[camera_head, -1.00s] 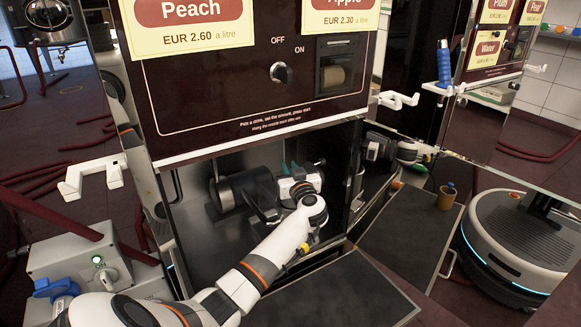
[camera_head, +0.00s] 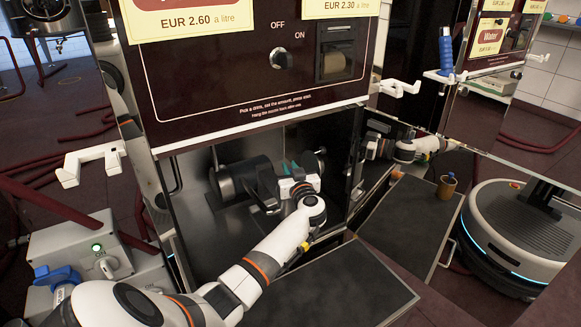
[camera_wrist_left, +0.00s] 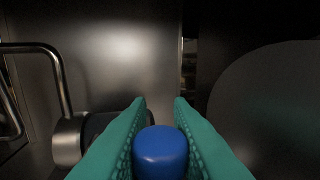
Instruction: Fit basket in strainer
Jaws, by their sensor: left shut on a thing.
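My left gripper (camera_head: 290,172) reaches into the open cabinet below the drinks panel. In the left wrist view its green fingers (camera_wrist_left: 158,100) are shut on a blue knob (camera_wrist_left: 160,150). What hangs under the knob is hidden, so I cannot tell whether it is the basket. A tan cup-like piece with a blue knob (camera_head: 446,188) stands upright on the dark surface to the right. A dark metal cylinder (camera_head: 242,178) lies in the cabinet, left of the gripper. I cannot make out the strainer's opening; my wrist covers that area. My right gripper is not in view.
The front panel (camera_head: 250,75) overhangs the cabinet opening. A dark flat shelf (camera_head: 340,290) in front is bare. A bent metal pipe (camera_wrist_left: 45,50) is close on the left in the wrist view. A white arm-like shape (camera_head: 415,148), perhaps a reflection, shows at the right.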

